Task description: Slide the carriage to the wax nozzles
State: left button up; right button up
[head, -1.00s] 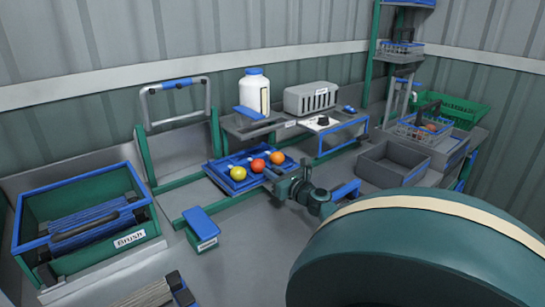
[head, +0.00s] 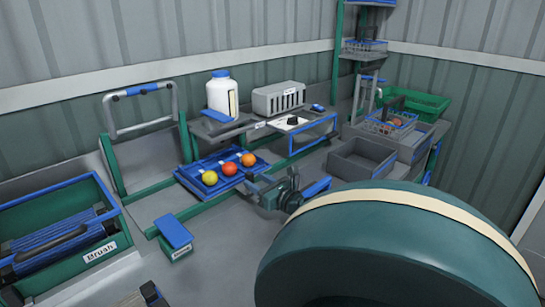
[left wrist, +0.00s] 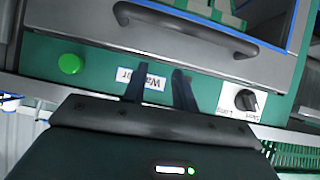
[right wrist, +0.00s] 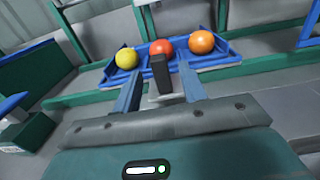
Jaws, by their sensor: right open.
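The carriage is a blue tray (head: 183,176) on green rails, with a yellow, a red and an orange tomato in a row. It also shows in the right wrist view (right wrist: 225,59). My right gripper (head: 260,187) is at the tray's near right side. Its fingers are open, with a dark upright handle (right wrist: 160,74) showing between them; I cannot tell if they touch it. A white bottle (head: 221,97) with a blue lid stands on the shelf behind; I cannot make out the nozzles. My left gripper (left wrist: 158,72) is open and empty before a green panel labelled "Water".
A grey slotted box (head: 278,99) and a black knob stand on the shelf. A blue-topped block (head: 174,232) stands by the near rail. A green brush bin (head: 115,236) is at left, a grey bin (head: 345,172) at right. My arm hides the lower right.

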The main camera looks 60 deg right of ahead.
jog(key=v, duration=0.7)
jog(key=shift+s+r, duration=0.1)
jog(key=shift+s, duration=0.05)
